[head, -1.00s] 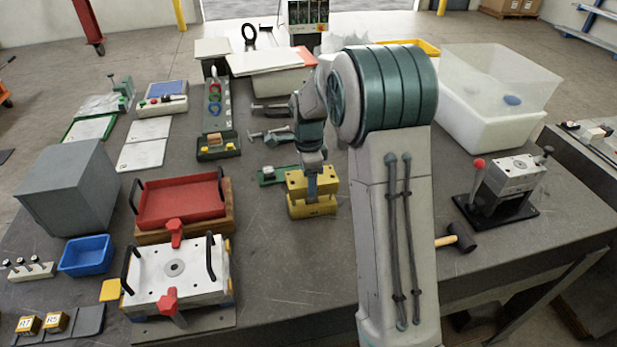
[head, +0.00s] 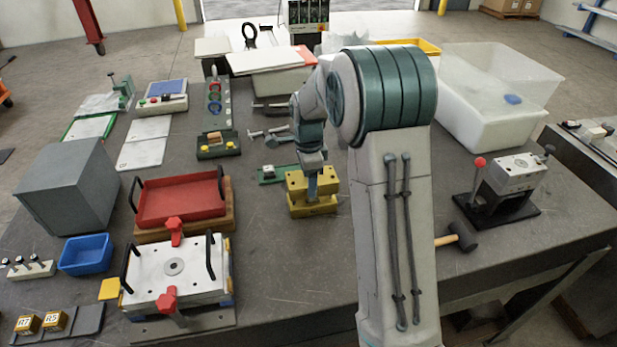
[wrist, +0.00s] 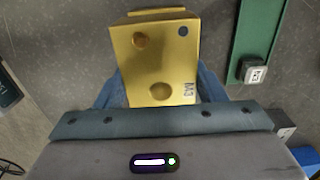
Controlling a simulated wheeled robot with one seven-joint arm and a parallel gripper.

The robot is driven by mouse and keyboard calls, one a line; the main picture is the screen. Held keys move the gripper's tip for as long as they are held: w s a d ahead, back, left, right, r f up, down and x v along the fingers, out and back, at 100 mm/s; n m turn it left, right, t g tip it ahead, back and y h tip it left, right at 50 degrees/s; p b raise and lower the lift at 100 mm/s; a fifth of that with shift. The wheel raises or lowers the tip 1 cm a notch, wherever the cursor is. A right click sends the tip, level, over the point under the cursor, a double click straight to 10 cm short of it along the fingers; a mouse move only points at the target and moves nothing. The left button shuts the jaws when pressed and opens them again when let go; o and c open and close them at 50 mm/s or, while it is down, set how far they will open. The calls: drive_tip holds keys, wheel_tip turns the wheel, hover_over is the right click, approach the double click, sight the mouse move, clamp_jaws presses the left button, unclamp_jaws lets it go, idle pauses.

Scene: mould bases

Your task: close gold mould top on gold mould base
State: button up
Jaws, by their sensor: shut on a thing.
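The gold mould top (head: 297,180) is a yellow block with round holes in its upper face, seen close in the wrist view (wrist: 177,60) with the mark M3. It sits directly over the gold mould base (head: 322,209) in the head view, roughly lined up with it. My gripper (head: 312,186) is shut on the mould top, with blue fingers on either side of it. A strip of gold shows past the top's far edge in the wrist view. Most of the base is hidden under the top, and I cannot tell whether the two fully touch.
A green strip (wrist: 258,40) with a small dark labelled block (wrist: 253,73) lies close beside the moulds. A mallet (head: 460,237) lies to the right, near a black-based press (head: 500,212). A red tray (head: 180,203) stands to the left. The bench front of the moulds is clear.

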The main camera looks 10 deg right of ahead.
drive_tip(key=shift+f+b, duration=0.9)
drive_tip(key=shift+f, duration=0.3)
idle(0.4)
drive_tip(key=o, duration=1.7)
drive_tip(key=shift+f, duration=0.1)
wheel_tip(320, 180, up, 14)
drive_tip(key=b, duration=0.1)
drive_tip(key=s+f+n+t, duration=0.1)
drive_tip(key=s+n, duration=0.5)
drive_tip(key=s, duration=0.3)
drive_tip(key=s+f+n+t, duration=0.1)
drive_tip(key=s+n, duration=0.5)
drive_tip(key=s, duration=0.3)
drive_tip(key=s+f+n+t, duration=0.1)
drive_tip(key=s+n, duration=0.5)
drive_tip(key=s, duration=0.4)
